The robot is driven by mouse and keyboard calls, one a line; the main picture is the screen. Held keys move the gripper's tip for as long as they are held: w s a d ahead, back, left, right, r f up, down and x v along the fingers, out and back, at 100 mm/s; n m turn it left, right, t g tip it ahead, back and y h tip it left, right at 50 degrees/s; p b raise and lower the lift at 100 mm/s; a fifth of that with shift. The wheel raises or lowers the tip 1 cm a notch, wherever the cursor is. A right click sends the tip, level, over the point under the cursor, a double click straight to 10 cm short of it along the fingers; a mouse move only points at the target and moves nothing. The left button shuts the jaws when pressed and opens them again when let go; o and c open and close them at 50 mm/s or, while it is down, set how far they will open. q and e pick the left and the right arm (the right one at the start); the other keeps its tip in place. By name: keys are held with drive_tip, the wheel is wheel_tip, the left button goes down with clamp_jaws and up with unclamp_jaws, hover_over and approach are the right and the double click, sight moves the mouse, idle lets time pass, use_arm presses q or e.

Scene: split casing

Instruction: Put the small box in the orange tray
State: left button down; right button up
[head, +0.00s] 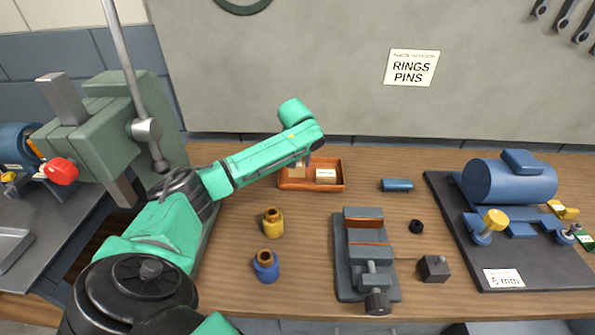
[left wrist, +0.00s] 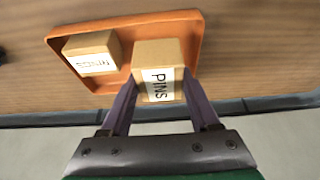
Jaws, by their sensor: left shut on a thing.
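The orange tray (head: 312,187) lies at the back of the bench in the head view and also shows in the left wrist view (left wrist: 150,26). My left gripper (head: 300,164) is shut on a small tan box marked PINS (left wrist: 158,75), with a finger on each side of it. It holds this box at the tray's left part, inside or just over it; I cannot tell whether the box touches the tray floor. A second tan box, marked RINGS (left wrist: 92,55), sits in the tray and is at its right in the head view (head: 326,176). My right gripper is out of view.
A blue cylinder (head: 397,185) lies right of the tray. A grey vise (head: 362,262), a yellow (head: 273,223) and a blue part (head: 266,267) stand nearer. A dark board (head: 452,205) with a blue casing is at right. A RINGS PINS sign (head: 411,68) hangs behind.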

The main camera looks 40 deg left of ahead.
sight(297, 172)
use_arm(q)
wheel_tip(297, 172, down, 5)
drive_tip(key=shift+r, duration=0.15)
drive_tip(key=shift+c, duration=0.6)
unclamp_jaws()
drive_tip(key=p+v, duration=1.2)
drive_tip(key=p, duration=0.4)
